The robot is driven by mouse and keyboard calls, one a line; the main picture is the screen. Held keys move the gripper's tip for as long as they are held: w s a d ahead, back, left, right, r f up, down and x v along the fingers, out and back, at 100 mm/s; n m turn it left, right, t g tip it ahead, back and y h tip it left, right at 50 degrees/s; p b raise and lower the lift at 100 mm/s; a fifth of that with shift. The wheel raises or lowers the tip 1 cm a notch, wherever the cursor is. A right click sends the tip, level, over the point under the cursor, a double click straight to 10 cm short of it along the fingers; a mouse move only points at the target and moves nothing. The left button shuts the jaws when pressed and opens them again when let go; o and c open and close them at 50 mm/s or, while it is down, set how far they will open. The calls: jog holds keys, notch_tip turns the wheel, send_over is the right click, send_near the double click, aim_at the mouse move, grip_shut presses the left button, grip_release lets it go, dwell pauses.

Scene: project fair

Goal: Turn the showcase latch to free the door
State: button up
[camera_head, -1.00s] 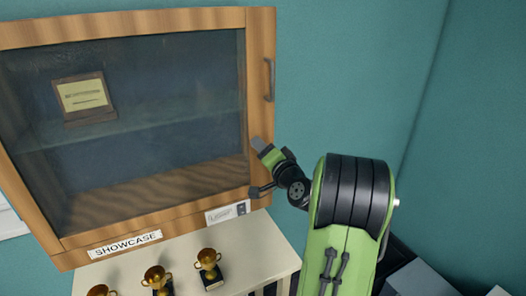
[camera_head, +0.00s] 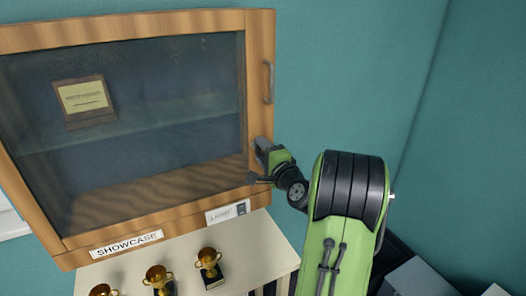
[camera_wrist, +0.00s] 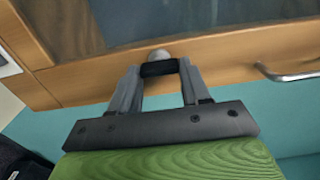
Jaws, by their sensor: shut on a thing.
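The showcase (camera_head: 260,85) is a wooden cabinet with a glass door, seen at the left of the head view. Its latch, a small black bar with a round grey pivot, sits low on the right side of the door frame. In the wrist view the latch (camera_wrist: 159,68) lies between the two grey fingers of my gripper (camera_wrist: 160,78), which are shut on it. In the head view my gripper (camera_head: 260,162) is against the lower right edge of the frame and mostly hides the latch. The glass door (camera_head: 130,110) looks closed.
A metal door handle (camera_head: 268,82) stands out above my gripper, and shows at right in the wrist view (camera_wrist: 288,73). Gold trophies (camera_head: 209,262) stand on a pale table (camera_head: 255,240) below. A framed plaque (camera_head: 84,98) is inside. Teal wall (camera_head: 340,80) to the right is clear.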

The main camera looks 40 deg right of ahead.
dwell(0.4)
jog(key=o, duration=1.1)
jog(key=shift+c, duration=0.2)
jog(key=b+v, duration=0.6)
jog(key=v, duration=0.9)
jog(key=shift+s, duration=0.4)
jog(key=shift+a, duration=0.15)
